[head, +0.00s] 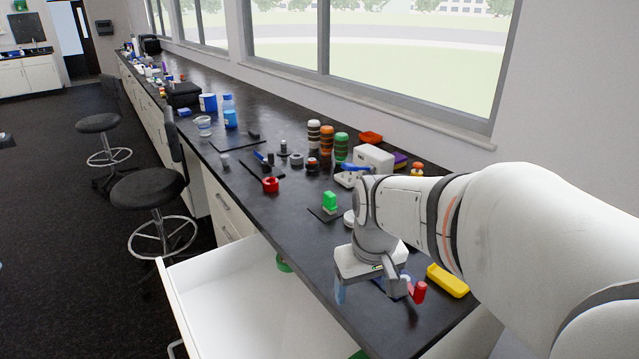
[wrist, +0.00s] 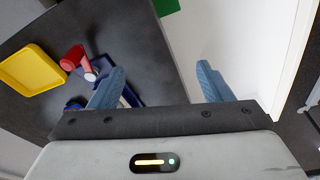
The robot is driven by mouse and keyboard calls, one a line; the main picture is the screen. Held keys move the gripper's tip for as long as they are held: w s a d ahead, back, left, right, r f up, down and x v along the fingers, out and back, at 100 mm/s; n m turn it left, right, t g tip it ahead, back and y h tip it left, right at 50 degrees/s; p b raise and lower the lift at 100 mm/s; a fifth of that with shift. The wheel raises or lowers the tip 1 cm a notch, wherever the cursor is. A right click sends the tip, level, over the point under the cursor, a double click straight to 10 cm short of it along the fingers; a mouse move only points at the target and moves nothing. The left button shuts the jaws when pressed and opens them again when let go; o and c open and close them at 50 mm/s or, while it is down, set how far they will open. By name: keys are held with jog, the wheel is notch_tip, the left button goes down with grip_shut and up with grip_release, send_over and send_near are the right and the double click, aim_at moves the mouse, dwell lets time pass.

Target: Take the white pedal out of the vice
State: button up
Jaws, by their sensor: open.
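My gripper (wrist: 160,72) is open and empty, with its two blue fingers spread wide; it also shows in the head view (head: 370,289), low over the front edge of the bench. A dark blue piece that looks like the vice (wrist: 104,73) lies on the bench, left of the gap between the fingers and partly behind the left finger. A small white round piece (wrist: 90,76), perhaps part of the white pedal, shows at the vice beside a red part (wrist: 74,58). The red part shows in the head view (head: 419,291). I cannot make out the pedal's full shape.
A yellow tray (wrist: 32,70) lies beyond the red part, also seen in the head view (head: 447,281). An open white drawer (head: 235,300) juts out below the bench front. A green block (head: 330,202) and several bottles and parts stand farther along the black bench.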

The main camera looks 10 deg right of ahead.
jog(key=shift+o, duration=0.5)
jog(key=w+d+r+n+g+p, duration=0.1)
jog(key=w+d+p, duration=0.3)
jog(key=w, duration=0.7)
jog(key=shift+w+d+r+n+p, duration=0.3)
jog(key=shift+w+r+n, duration=0.1)
jog(key=shift+r, duration=0.25)
jog(key=shift+n+g, duration=0.5)
jog(key=shift+n, duration=0.2)
jog(key=w+d+f+p, duration=0.1)
jog(key=w, duration=0.1)
jog(key=w+d+f+p, duration=0.1)
jog(key=w+d, duration=0.1)
jog(key=w, duration=0.1)
jog(key=w+d+f+p, duration=0.1)
jog(key=w+d, duration=0.1)
jog(key=w, duration=0.1)
jog(key=shift+d+p, duration=0.1)
jog(key=shift+p, duration=0.2)
jog(key=shift+w+d+f, duration=0.2)
jog(key=shift+w+f, duration=0.15)
jog(key=shift+f, duration=0.1)
notch_tip(320, 180, down, 7)
jog(key=shift+f+p, duration=0.2)
jog(key=shift+p, duration=0.7)
jog(key=c, duration=1.2)
jog(key=shift+s, duration=0.1)
jog(key=shift+c, duration=0.2)
jog(key=shift+s+d, duration=0.1)
jog(key=shift+s, duration=0.05)
